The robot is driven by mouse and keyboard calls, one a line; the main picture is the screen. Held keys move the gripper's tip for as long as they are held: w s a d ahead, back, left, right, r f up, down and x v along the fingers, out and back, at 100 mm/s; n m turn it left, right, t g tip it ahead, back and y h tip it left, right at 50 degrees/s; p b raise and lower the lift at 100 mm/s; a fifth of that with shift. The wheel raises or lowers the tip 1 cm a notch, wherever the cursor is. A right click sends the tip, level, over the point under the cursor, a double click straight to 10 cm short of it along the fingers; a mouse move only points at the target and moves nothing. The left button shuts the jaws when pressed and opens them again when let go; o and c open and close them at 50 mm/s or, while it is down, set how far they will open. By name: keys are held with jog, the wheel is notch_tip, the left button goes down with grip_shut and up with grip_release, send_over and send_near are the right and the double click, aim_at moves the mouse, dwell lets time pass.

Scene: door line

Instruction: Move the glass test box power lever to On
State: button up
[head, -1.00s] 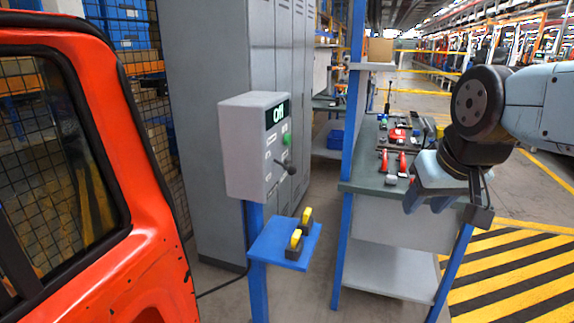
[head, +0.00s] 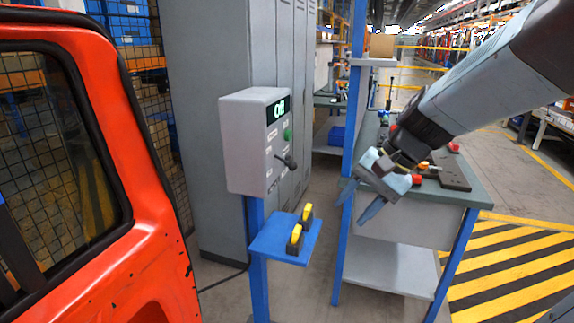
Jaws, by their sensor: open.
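The glass test box (head: 243,148) is a grey box on a blue post, left of centre in the head view. Its display (head: 278,108) reads "Off". A dark lever with a round knob (head: 289,161) sticks out low on its right-hand face, below a green button (head: 287,134). My gripper (head: 357,204) is open and empty, to the right of the box and apart from the lever. Its blue-grey fingers point down and left, in front of the blue upright and workbench.
A blue shelf (head: 268,248) with two yellow-and-black items (head: 295,238) juts out below the box. An orange car door (head: 150,200) fills the left. Grey lockers (head: 215,60) stand behind. A workbench (head: 470,190) with tools is at right.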

jog(key=w+a+f+m+y, duration=0.2)
jog(key=w+a+m+y, duration=0.3)
jog(key=w, duration=0.4)
jog(key=m+t+y, duration=0.5)
jog(key=m+t, duration=0.2)
jog(key=m, duration=0.3)
send_near(288, 164)
jog(key=x, duration=1)
jog(key=shift+w, duration=0.25)
jog(key=shift+c, duration=0.4)
